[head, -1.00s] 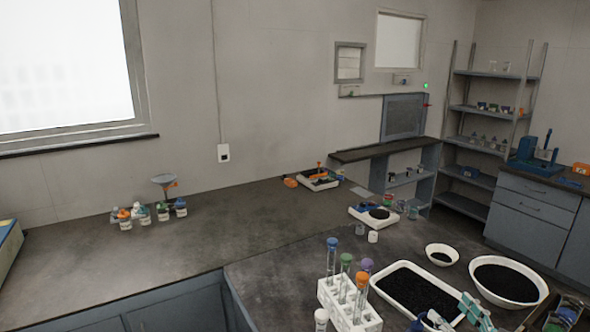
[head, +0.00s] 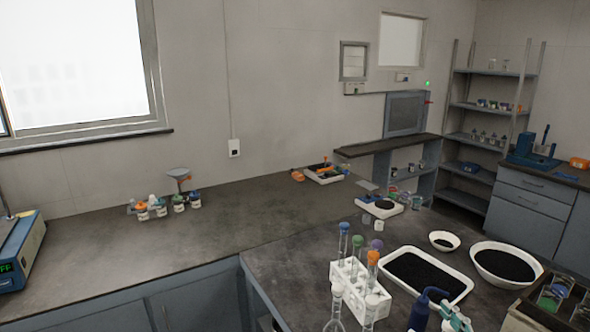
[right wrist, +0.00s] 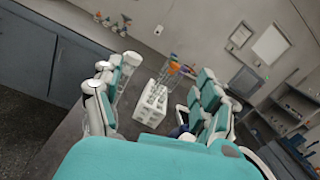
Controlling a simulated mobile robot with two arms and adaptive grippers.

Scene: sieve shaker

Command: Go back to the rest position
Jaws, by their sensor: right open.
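My right gripper (right wrist: 160,90) is open in the right wrist view, its teal-padded fingers spread apart with nothing held between them. Beyond the fingers stands the white test tube rack (right wrist: 152,104), with coloured-cap tubes. In the head view only a teal part of my right gripper (head: 456,318) shows at the bottom edge, in front of the black-filled white tray (head: 464,287). The same rack (head: 347,272) stands upright left of that tray. My left gripper is in neither view.
Glass flasks (head: 335,312) and a dark blue bent-topped object (head: 428,297) stand near the bottom edge. White bowls (head: 483,262) and a divided box (head: 520,309) are at right. A blue device (head: 22,262) with a green display is far left. The left bench's middle is clear.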

